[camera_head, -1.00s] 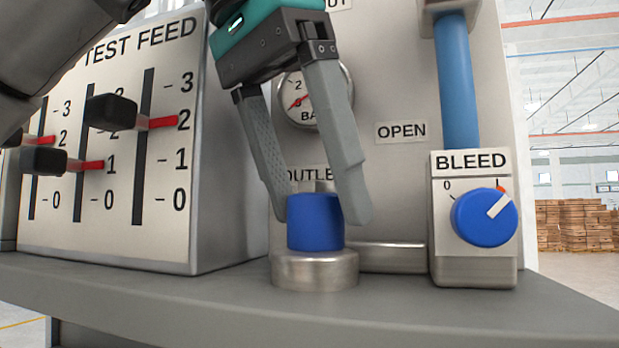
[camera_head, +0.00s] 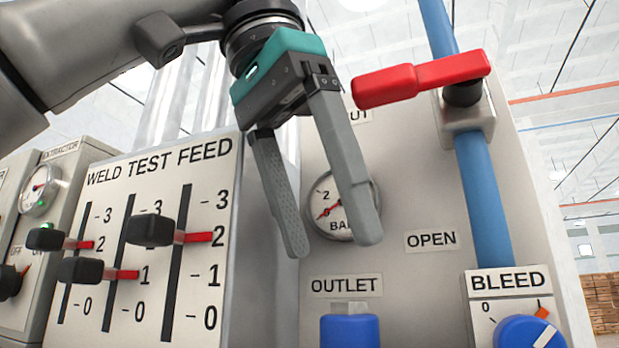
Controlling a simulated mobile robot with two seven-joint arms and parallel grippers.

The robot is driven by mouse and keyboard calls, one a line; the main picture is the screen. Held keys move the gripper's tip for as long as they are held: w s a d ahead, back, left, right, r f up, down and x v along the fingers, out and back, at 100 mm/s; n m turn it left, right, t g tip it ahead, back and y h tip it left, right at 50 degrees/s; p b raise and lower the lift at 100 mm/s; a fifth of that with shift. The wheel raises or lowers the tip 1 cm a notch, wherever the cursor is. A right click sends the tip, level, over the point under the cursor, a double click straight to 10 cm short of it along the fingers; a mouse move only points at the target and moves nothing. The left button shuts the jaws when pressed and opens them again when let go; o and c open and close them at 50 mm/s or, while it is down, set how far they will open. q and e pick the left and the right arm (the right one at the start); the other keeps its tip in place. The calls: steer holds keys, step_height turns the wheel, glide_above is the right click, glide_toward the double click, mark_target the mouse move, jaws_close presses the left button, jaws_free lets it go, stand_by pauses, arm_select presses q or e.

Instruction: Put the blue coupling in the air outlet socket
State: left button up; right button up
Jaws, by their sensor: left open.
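The blue coupling (camera_head: 350,331) stands upright at the bottom edge of the view, under the OUTLET label (camera_head: 346,285). Its lower part and the metal socket are cut off by the frame. My left gripper (camera_head: 335,248) is open and empty, fingers pointing down, in front of the panel by the pressure gauge (camera_head: 325,208). Its fingertips are above the coupling and apart from it. My right gripper is not in view.
A red lever handle (camera_head: 422,79) sits on the blue pipe (camera_head: 484,200), close to the right of my gripper. The weld test feed panel (camera_head: 150,250) with sliders stands left. The blue BLEED knob (camera_head: 528,334) is at lower right.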

arm_select(q)
steer(key=shift+v, duration=1.1)
stand_by(1.9)
